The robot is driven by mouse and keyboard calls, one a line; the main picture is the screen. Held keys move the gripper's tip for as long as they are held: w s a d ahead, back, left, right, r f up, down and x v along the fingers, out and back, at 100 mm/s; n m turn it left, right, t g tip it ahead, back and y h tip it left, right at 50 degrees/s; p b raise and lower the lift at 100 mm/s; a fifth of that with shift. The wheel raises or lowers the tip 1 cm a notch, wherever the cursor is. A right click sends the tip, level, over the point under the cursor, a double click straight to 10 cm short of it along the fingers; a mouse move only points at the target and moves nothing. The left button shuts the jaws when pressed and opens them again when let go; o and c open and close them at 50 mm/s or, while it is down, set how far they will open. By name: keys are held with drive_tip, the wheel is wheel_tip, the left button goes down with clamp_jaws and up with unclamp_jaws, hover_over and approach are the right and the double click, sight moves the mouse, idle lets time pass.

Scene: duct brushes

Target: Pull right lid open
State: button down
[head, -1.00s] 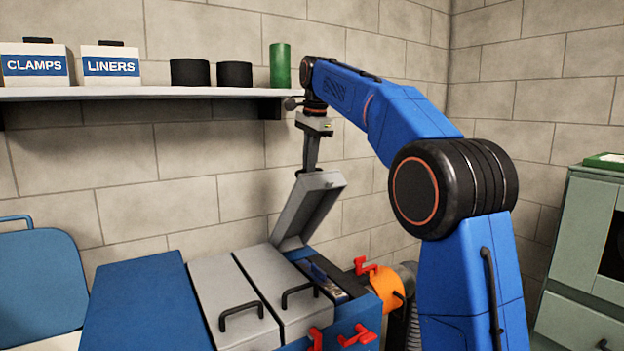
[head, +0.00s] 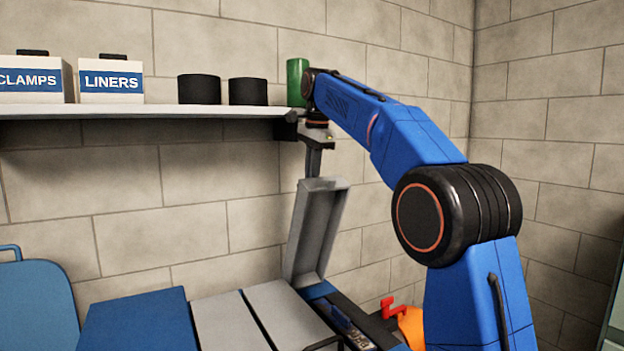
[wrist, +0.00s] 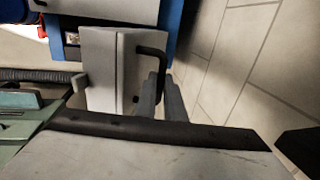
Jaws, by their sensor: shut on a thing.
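The right lid (head: 318,235) is a grey shallow panel, swung up and nearly upright at the back of the blue cabinet. My gripper (head: 313,176) is at its top edge, below my blue arm, shut on the lid's black handle. In the wrist view the lid (wrist: 108,62) fills the upper left middle, and its handle (wrist: 152,52) runs to my gripper's fingers (wrist: 160,92). The exact grip is partly hidden there. The open compartment (head: 345,322) under the lid shows dark, with something inside that I cannot make out.
Two closed grey lids (head: 232,322) lie left of the open one. A shelf (head: 140,110) with boxes, black cylinders and a green cylinder (head: 297,82) is close beside my wrist. The block wall (head: 250,235) stands behind. A red latch (head: 388,308) and an orange part (head: 412,325) are at right.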

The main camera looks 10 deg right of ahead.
drive_tip(key=shift+w+f, duration=0.1)
drive_tip(key=shift+f, duration=0.15)
drive_tip(key=c, duration=1.8)
unclamp_jaws()
drive_tip(key=shift+f, duration=0.1)
drive_tip(key=shift+c, duration=0.2)
drive_tip(key=shift+r, duration=0.25)
wheel_tip(320, 180, up, 7)
drive_tip(key=s, duration=0.1)
drive_tip(key=shift+s+d, duration=0.2)
drive_tip(key=shift+r, duration=0.1)
